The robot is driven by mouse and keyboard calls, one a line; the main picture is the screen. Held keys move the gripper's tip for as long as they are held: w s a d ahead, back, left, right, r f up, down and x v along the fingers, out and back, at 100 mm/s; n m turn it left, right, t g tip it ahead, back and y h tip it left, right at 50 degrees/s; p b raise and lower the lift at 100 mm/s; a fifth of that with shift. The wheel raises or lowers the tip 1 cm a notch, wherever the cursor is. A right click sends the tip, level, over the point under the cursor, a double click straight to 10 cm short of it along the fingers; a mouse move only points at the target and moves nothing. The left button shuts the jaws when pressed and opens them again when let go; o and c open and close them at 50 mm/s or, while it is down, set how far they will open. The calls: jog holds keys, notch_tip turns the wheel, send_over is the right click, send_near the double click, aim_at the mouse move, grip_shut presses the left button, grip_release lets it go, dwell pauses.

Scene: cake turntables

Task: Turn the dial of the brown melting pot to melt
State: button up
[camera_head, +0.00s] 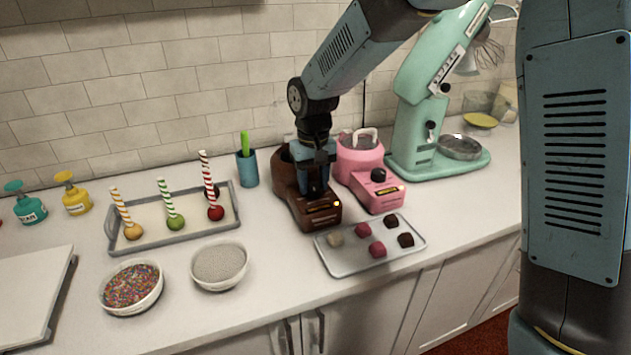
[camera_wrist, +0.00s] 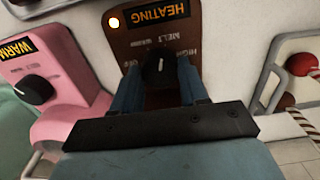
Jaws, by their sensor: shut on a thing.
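The brown melting pot (camera_head: 284,183) stands on the counter, partly hidden behind my arm in the head view. My gripper (camera_head: 316,190) reaches down onto the panel. In the wrist view my gripper (camera_wrist: 158,88) is shut on the black dial (camera_wrist: 157,66), a blue finger on each side. The dial's white mark points up in the picture, roughly toward the upside-down "MELT" lettering. The dial is hidden in the head view.
A pink melting pot (camera_head: 360,160) with a "WARM" label (camera_wrist: 16,46) stands close beside. A tray of chocolates (camera_head: 340,264) lies in front. A mint stand mixer (camera_head: 418,110) is at right; a tray (camera_head: 160,239) with striped sticks and two bowls are at left.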

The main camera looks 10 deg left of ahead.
aim_at(313, 185)
jog(key=shift+m, duration=0.8)
jog(key=o, duration=1.1)
jog(key=shift+c, duration=0.2)
notch_tip(313, 185, up, 14)
jog(key=shift+f, duration=0.1)
